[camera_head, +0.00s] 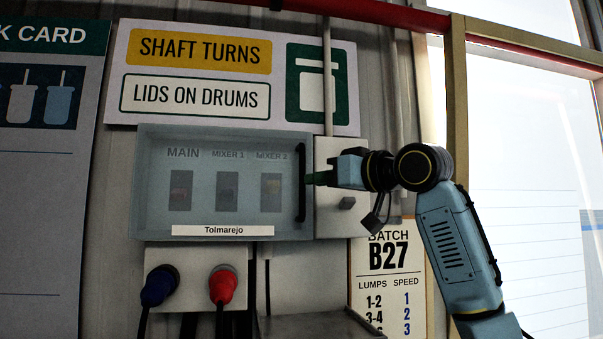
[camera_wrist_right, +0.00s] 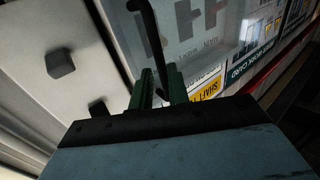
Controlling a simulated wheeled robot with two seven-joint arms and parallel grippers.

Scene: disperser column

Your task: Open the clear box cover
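The clear box cover (camera_head: 222,142) is a see-through front with a black vertical handle (camera_head: 301,183) at its right edge. It looks shut over three switches marked MAIN, MIXER 1 and MIXER 2. My right gripper (camera_head: 315,178) is at the handle's right side, about mid-height. In the right wrist view its two green fingers (camera_wrist_right: 161,88) stand apart. The black handle (camera_wrist_right: 158,38) runs down towards the gap between them; whether they touch it cannot be told. My left gripper is in neither view.
Below the box, a blue plug (camera_head: 159,286) and a red plug (camera_head: 222,285) sit on a panel. A BATCH B27 sheet (camera_head: 388,280) hangs below my right wrist. Signs fill the wall above and left. A grey ledge (camera_head: 318,325) juts out at the bottom.

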